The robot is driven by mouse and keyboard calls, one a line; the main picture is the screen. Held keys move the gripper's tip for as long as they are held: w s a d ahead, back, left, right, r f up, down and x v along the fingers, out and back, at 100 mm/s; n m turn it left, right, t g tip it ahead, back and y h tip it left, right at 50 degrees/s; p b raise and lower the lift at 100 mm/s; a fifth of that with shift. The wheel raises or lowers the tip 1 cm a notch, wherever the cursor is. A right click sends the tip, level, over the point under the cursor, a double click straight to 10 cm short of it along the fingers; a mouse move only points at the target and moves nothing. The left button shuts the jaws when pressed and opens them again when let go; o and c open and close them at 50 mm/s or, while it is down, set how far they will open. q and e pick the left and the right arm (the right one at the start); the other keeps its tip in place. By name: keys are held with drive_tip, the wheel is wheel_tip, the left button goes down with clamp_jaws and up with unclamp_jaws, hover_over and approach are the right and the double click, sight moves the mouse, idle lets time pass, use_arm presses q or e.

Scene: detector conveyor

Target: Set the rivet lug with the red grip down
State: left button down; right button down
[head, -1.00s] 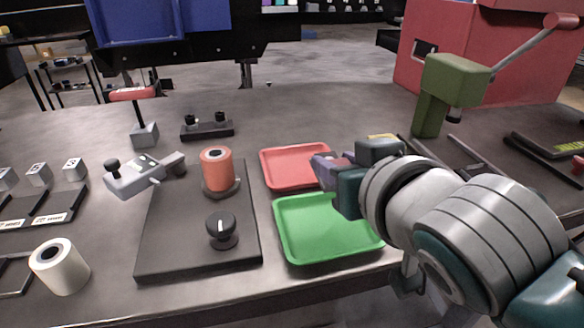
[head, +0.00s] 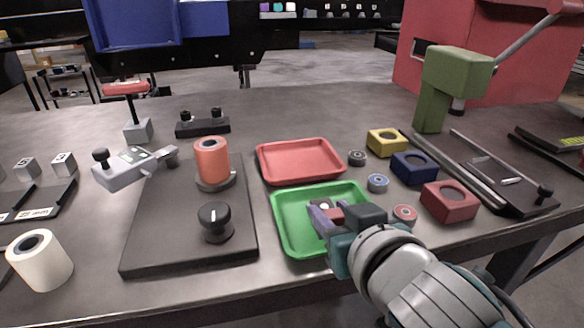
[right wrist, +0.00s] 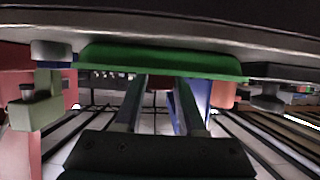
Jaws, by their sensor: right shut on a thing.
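My right gripper (head: 326,212) is over the front right part of the green tray (head: 282,240). It is shut on the rivet lug, of which a small red part (head: 335,213) shows between the fingers. A dark red bit of the lug (right wrist: 160,83) also shows between the fingers in the right wrist view, with the green tray's edge (right wrist: 160,62) beyond it. The fingers hide most of the lug, and I cannot tell whether it touches the tray floor. My left gripper is not in view.
A red tray (head: 300,162) lies behind the green one. To the right are yellow (head: 387,138), blue (head: 414,163) and red (head: 449,201) blocks with round holes and several small round pieces. A dark plate with an orange roll (head: 210,160) and knob (head: 216,219) stands left.

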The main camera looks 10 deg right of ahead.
drive_tip(key=c, duration=0.5)
unclamp_jaws()
drive_tip(key=shift+r+p, duration=0.2)
drive_tip(key=shift+p, duration=0.1)
drive_tip(key=s+d+r+g+p, duration=0.1)
drive_tip(key=s+g, duration=0.4)
drive_tip(key=s, duration=0.8)
drive_tip(key=s+d+r+n+g+p, duration=0.1)
drive_tip(key=s+d+g, duration=0.3)
drive_tip(key=s, duration=0.8)
drive_tip(key=shift+s+d+r+n+g, duration=0.2)
drive_tip(key=shift+s+r+n+g, duration=0.1)
drive_tip(key=shift+s+r+g, duration=0.15)
